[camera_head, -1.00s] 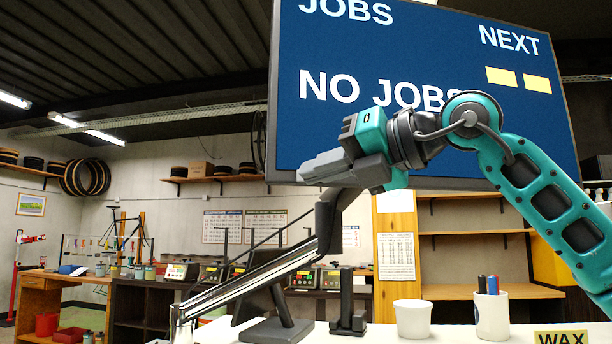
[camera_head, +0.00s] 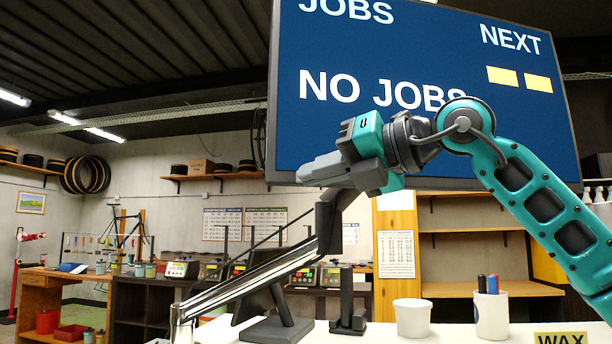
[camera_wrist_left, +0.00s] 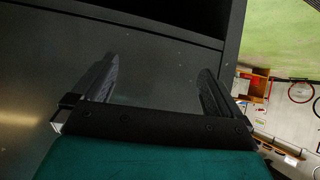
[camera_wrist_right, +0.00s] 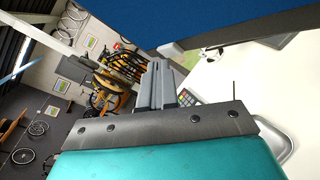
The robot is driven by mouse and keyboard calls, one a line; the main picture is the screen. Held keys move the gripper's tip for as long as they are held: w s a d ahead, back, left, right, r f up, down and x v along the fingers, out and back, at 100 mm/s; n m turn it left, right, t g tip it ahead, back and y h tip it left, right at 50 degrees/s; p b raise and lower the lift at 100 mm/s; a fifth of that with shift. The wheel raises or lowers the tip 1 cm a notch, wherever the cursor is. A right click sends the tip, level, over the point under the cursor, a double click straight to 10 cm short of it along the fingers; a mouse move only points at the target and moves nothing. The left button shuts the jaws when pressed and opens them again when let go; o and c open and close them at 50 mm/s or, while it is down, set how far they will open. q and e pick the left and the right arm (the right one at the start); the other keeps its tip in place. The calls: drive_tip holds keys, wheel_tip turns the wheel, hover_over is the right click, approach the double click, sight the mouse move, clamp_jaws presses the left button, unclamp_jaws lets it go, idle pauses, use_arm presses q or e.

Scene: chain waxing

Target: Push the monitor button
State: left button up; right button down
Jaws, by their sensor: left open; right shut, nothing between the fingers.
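The monitor (camera_head: 420,60) is a large screen with a blue face and dark bezel, reading "JOBS", "NEXT" and "NO JOBS" beside two yellow rectangles. It also shows in the right wrist view (camera_wrist_right: 250,12). My right gripper (camera_head: 304,178) is shut and empty, in front of the monitor's lower left part in the head view. Its fingers also show in the right wrist view (camera_wrist_right: 160,68), with a small pale block (camera_wrist_right: 170,48) just beyond them at the monitor's edge. I cannot tell whether this is the button. My left gripper (camera_wrist_left: 158,68) is open and empty, facing a dark panel.
Below the monitor is a white table (camera_head: 370,335) with a white cup (camera_head: 412,318), a mug with pens (camera_head: 491,315), a "WAX" sign (camera_head: 560,339) and a dark tablet stand (camera_head: 275,328). Workbenches and shelves stand behind.

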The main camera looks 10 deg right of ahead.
drive_tip(key=shift+w, duration=0.35)
idle(0.3)
drive_tip(key=shift+s+b, duration=0.35)
drive_tip(key=shift+s, duration=0.55)
drive_tip(key=s+b, duration=0.3)
drive_tip(key=s, duration=0.3)
idle(0.7)
